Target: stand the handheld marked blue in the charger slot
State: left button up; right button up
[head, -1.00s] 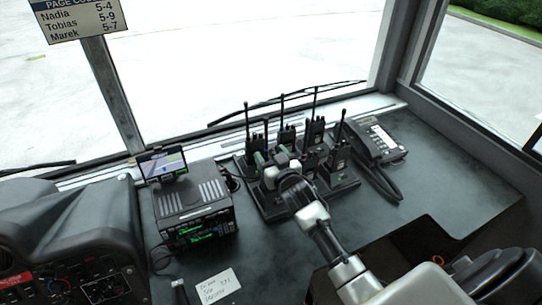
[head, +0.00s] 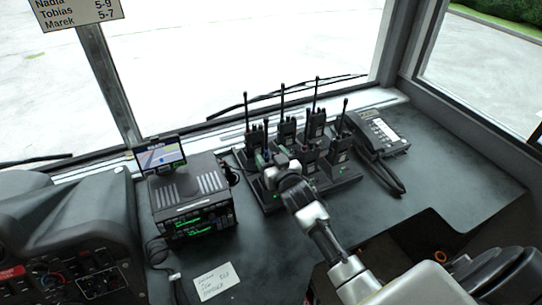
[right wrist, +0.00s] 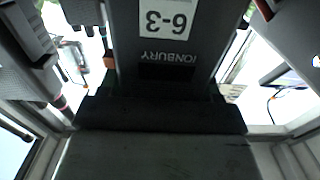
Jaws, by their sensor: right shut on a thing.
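My right gripper (head: 272,164) is over the front left of the charger base (head: 322,188), shut on a black handheld that it mostly hides. A small bluish patch shows by its fingers, too small to read as a mark. In the right wrist view a black handheld (right wrist: 165,60) fills the upper middle, with an upside-down white label reading 6-3. Other black handhelds with tall antennas stand upright in the charger, including one at the back left (head: 255,136), one at the back middle (head: 287,131) and one at the right (head: 340,149). Whether the held one is seated is hidden.
A radio unit with a small screen (head: 161,156) stands left of the charger. A desk phone (head: 381,134) with a coiled cord is to the right. A paper note (head: 214,282) lies in front. The dash is clear right of the phone.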

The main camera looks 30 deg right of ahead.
jog(key=shift+f, duration=0.1)
dwell(0.5)
jog(key=o, duration=1.3)
jog(key=shift+o, duration=0.5)
jog(key=shift+f, duration=0.1)
jog(key=shift+s, duration=0.1)
jog(key=s+b, duration=0.1)
jog(key=s, duration=0.9)
jog(key=shift+s+a, duration=0.35)
